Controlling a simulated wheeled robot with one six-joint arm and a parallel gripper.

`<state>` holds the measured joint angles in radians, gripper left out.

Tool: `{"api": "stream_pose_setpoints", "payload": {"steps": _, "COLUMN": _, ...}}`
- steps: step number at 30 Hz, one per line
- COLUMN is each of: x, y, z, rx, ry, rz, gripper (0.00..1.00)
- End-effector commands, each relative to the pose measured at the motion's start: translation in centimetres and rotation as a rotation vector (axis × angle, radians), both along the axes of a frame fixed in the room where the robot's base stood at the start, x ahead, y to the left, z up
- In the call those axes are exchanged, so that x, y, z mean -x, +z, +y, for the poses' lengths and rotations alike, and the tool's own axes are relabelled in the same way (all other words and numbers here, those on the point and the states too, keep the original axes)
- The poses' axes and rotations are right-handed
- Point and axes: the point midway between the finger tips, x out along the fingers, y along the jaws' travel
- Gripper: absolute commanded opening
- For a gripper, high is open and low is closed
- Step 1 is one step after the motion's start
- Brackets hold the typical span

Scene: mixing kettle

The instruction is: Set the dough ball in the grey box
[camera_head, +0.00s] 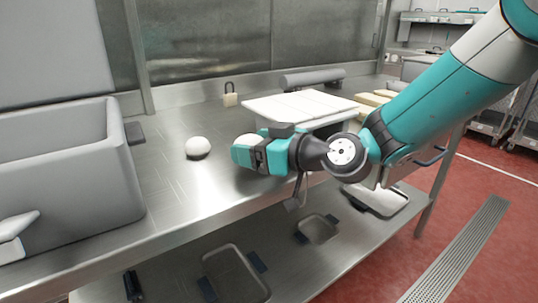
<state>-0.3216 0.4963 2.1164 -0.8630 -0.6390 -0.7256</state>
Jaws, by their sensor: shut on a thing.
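The grey box (118,165) is large and open-topped and stands at the left end of the steel table. A round white dough ball (198,147) rests on the table between the box and my gripper. My gripper (241,153) is right of that ball, low over the table, pointing left toward the box. Its teal fingers are shut on a second whitish ball (247,139), of which only the top shows. The fingers hide the rest. The inside floor of the box is hidden.
A white slab (300,106) on a grey container stands behind my gripper, with yellowish blocks (372,99) to its right. A small weight-like block (230,97) and a grey roll (312,78) stand at the back. A dark pad (134,133) adjoins the box. Trays lie on the lower shelf (300,265).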

Motion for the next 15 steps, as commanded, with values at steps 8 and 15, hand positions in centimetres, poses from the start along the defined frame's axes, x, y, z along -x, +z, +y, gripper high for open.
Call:
{"api": "stream_pose_setpoints", "payload": {"steps": 8, "x": -1.6, "y": -1.8, "z": -2.3, "rx": -0.001, "ry": -0.003, "rz": 0.001, "gripper": 0.46}}
{"api": "stream_pose_setpoints", "payload": {"steps": 15, "x": -2.0, "y": -2.1, "z": -3.0, "rx": 0.001, "ry": -0.005, "rz": 0.001, "gripper": 0.46}}
